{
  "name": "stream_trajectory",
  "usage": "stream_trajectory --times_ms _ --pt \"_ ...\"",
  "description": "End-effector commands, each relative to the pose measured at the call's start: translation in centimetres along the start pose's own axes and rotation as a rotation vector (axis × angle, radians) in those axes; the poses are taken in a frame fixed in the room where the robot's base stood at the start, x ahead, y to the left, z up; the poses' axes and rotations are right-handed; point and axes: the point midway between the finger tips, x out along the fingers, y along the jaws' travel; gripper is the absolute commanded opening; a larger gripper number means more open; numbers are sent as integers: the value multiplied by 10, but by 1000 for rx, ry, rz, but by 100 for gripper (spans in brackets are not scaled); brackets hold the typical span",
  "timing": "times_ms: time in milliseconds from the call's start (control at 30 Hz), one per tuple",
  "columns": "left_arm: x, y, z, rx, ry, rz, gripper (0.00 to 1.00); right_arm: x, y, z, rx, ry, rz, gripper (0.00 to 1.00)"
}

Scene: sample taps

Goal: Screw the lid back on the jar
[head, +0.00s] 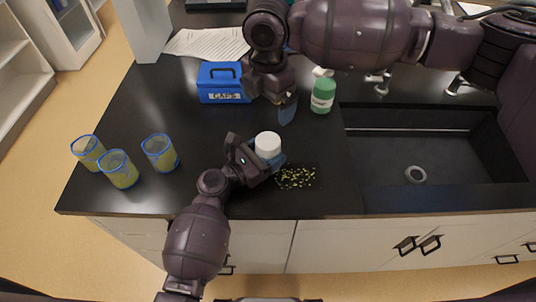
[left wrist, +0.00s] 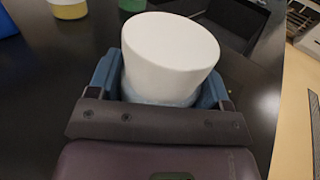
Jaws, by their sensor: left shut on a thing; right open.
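A white, cap-like cylinder (head: 267,145) stands between the blue fingers of my left gripper (head: 265,157), near the front of the black counter. In the left wrist view the white cylinder (left wrist: 172,50) is large, with a pale, slightly see-through part (left wrist: 160,97) below it, mostly hidden by the gripper. My left gripper (left wrist: 162,85) is shut on this jar with its white lid. I cannot tell whether the lid is seated or turned tight. My right gripper (head: 287,108) is open and apart from the jar, above the counter behind it.
A dark patch with yellow-green specks (head: 296,178) lies just right of the jar. A black sink (head: 430,150) is at right. Papers (head: 207,42) lie behind.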

Motion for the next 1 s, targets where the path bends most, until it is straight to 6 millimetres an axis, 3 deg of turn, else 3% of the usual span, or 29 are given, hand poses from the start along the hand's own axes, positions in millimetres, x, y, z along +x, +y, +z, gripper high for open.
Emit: stream_trajectory --times_ms 300,333,500,767,1000 --pt "0 0 0 0 0 0 6 -3 0 0 0 0 0 97" --pt "0 0 0 0 0 0 74 -3 0 0 0 -1 0 97" --pt "0 0 0 0 0 0 100 -2 0 0 0 -1 0 97" --pt "-2 0 0 0 0 0 100 -2 0 0 0 -1 0 97" --pt "-29 0 -1 2 2 1 100 -1 0 0 0 0 0 97"
